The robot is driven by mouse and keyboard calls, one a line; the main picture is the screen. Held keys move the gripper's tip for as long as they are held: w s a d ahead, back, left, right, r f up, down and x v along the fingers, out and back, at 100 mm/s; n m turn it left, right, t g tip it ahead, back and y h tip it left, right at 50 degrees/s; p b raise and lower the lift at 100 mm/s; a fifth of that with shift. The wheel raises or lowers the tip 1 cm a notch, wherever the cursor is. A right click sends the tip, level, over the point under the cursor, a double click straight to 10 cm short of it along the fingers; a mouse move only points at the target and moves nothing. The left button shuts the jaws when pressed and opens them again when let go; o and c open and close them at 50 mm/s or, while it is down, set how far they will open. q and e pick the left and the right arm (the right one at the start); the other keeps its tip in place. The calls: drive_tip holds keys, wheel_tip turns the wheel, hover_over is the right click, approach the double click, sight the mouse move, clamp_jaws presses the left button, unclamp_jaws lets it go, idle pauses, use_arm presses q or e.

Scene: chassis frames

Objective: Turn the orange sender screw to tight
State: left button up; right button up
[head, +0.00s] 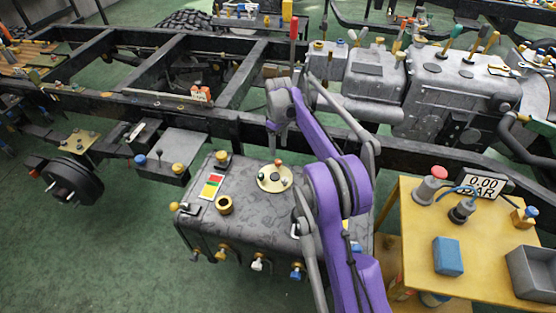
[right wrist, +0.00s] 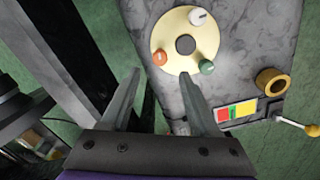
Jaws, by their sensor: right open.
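The orange sender screw (right wrist: 159,57) is a small knob on the rim of the round cream sender plate (right wrist: 177,28) in the right wrist view. A white knob (right wrist: 198,17) and a green knob (right wrist: 206,67) share that plate. In the head view the plate (head: 264,184) lies on top of the grey tank, with the orange screw (head: 278,162) at its far edge. My right gripper (right wrist: 160,78) is open and empty; in the wrist view the screw appears just beyond and between its fingertips, apart from them. My left gripper is not in view.
The grey tank (head: 235,232) carries a brass filler neck (head: 224,205), a coloured label (head: 211,186) and a yellow-tipped lever (head: 174,206). A black frame rail (head: 225,122) runs behind it. A yellow table (head: 425,270) with a gauge (head: 486,186) and blue block (head: 448,256) stands right.

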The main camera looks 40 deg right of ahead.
sight(278, 161)
wheel_tip(278, 161, down, 7)
drive_tip(key=shift+f+b, duration=0.15)
drive_tip(key=shift+b, duration=0.35)
clamp_jaws()
